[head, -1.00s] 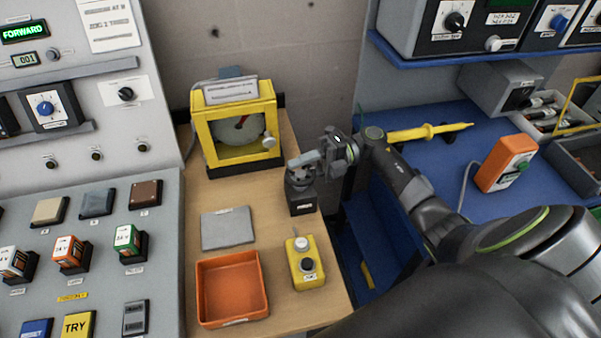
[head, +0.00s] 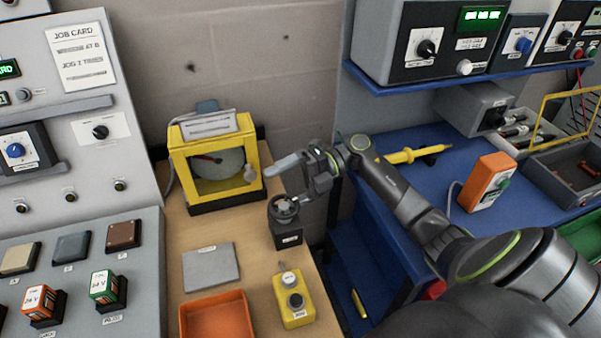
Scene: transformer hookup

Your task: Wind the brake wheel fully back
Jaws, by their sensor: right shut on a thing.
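The brake wheel (head: 284,208) is a small dark handwheel on top of a black block (head: 287,238) on the wooden bench. Its rim and hub show from above. My right gripper (head: 298,192) comes in from the right and is shut on the brake wheel at the right side of its rim. The exact contact is small and partly hidden by the fingers. A light grey, finger-like part of the gripper extends left, above the wheel. My left gripper is not in view.
A yellow-framed gauge box (head: 218,202) stands behind left, close to the gripper. A grey plate (head: 210,267), an orange tray (head: 183,322) and a yellow button box (head: 291,298) lie in front. A blue bench (head: 440,185) is at right.

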